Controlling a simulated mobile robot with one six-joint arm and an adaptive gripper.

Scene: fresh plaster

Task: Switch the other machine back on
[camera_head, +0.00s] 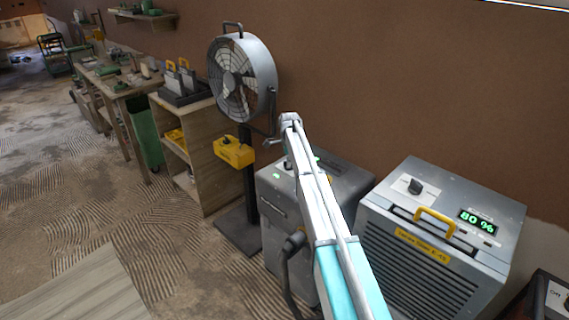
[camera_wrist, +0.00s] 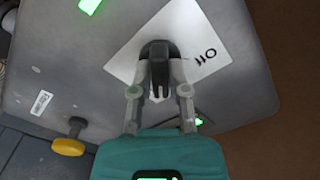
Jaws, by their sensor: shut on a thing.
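The left grey machine (camera_head: 272,196) stands against the wall, partly hidden behind my arm. In the wrist view its top (camera_wrist: 110,100) fills most of the picture, with a white plate (camera_wrist: 195,35) carrying dark marks. A black knob (camera_wrist: 157,49) sits on that plate. My gripper (camera_wrist: 160,74) is shut on the knob, one finger on each side. Green lights glow on this top, and part of a green display (camera_wrist: 89,5) shows. In the head view my arm hides the knob. The right grey machine (camera_head: 400,262) has its own black knob (camera_head: 416,186) and a green display reading 80 % (camera_head: 477,221).
A round fan (camera_head: 240,80) on a stand with a yellow box (camera_head: 234,152) is left of the machines. A shelf unit (camera_head: 200,165) and workbench (camera_head: 118,85) line the wall. A dark hose (camera_head: 287,270) hangs before the left machine. Floor is open at left.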

